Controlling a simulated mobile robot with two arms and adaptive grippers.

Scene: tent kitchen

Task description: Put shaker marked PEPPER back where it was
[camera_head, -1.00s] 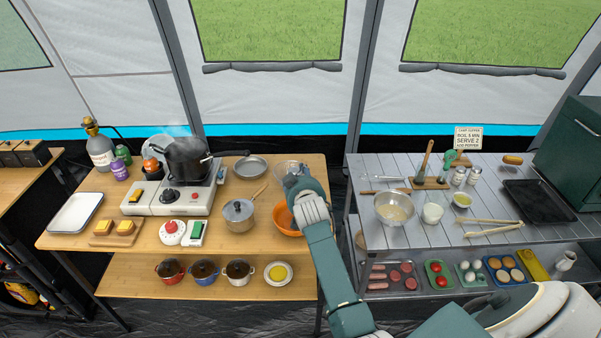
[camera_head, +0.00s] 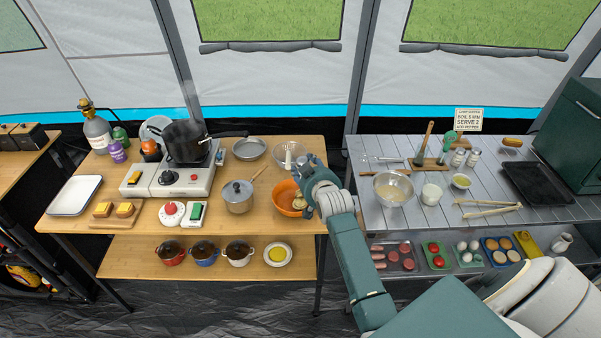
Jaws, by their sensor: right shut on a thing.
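Two small shakers with light metal tops, a left one (camera_head: 458,157) and a right one (camera_head: 473,157), stand upright at the back of the grey slatted table (camera_head: 362,215). Their labels are too small to read, so I cannot tell which is marked PEPPER. My right gripper (camera_head: 302,197) is at the right side of the orange bowl (camera_head: 283,198) on the wooden table. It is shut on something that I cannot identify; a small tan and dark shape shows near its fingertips. My left gripper is not in view.
A black pot (camera_head: 185,142) sits on the camp stove (camera_head: 150,186). A metal bowl (camera_head: 393,188) and a black tray (camera_head: 538,183) stand on the grey table. A gap separates the tables.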

